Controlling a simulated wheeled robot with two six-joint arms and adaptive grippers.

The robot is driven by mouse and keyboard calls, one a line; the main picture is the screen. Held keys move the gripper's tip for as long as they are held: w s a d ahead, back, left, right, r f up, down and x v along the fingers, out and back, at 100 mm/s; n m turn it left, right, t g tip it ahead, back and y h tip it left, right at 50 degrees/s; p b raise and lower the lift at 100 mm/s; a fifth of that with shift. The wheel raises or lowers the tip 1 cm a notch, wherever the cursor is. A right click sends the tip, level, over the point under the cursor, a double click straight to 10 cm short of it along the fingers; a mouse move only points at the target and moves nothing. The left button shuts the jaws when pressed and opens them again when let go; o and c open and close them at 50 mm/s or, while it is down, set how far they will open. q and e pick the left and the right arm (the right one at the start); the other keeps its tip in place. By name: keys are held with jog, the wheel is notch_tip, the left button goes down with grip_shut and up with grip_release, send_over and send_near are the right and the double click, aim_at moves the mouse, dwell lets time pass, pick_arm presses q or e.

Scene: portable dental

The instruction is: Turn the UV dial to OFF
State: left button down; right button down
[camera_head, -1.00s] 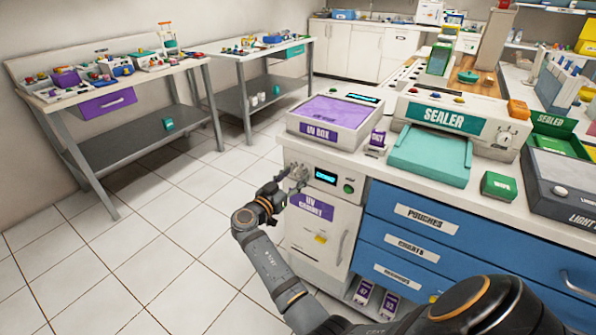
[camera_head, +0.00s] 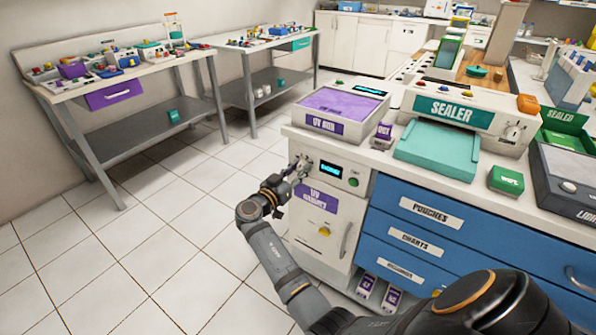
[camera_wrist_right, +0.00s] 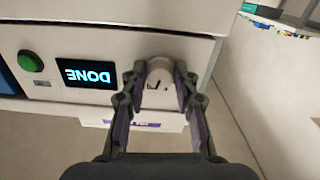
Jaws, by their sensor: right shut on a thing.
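The UV cabinet (camera_head: 325,215) is a white unit at the left end of the counter, with a purple label, a small display and a green button (camera_head: 353,182) on its top panel. The UV dial is a pale round knob at the left of that panel; it shows between the fingers in the right wrist view (camera_wrist_right: 158,68). My right gripper (camera_head: 297,168) is at the panel, and in the right wrist view its two fingers (camera_wrist_right: 160,80) are on either side of the dial, shut on it. The display (camera_wrist_right: 88,74) reads DONE, upside down there. My left gripper is not in view.
A UV box (camera_head: 340,108) with a purple lid stands on the counter above the cabinet. The green sealer (camera_head: 440,150) is to its right. Blue drawers (camera_head: 425,235) are below. The tiled floor left of the cabinet is clear.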

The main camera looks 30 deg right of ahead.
jog(key=shift+n, duration=1.6)
jog(key=n, duration=0.2)
jog(key=shift+r+n, duration=0.1)
jog(key=shift+n, duration=1.2)
jog(key=shift+r+n+p, duration=0.1)
jog(key=shift+n+p, duration=0.35)
jog(key=shift+n, duration=0.45)
jog(key=n+p, duration=0.1)
jog(key=n, duration=0.2)
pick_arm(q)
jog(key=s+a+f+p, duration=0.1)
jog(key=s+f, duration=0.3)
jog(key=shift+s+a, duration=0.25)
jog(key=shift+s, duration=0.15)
pick_arm(e)
jog(key=shift+n, duration=1.3)
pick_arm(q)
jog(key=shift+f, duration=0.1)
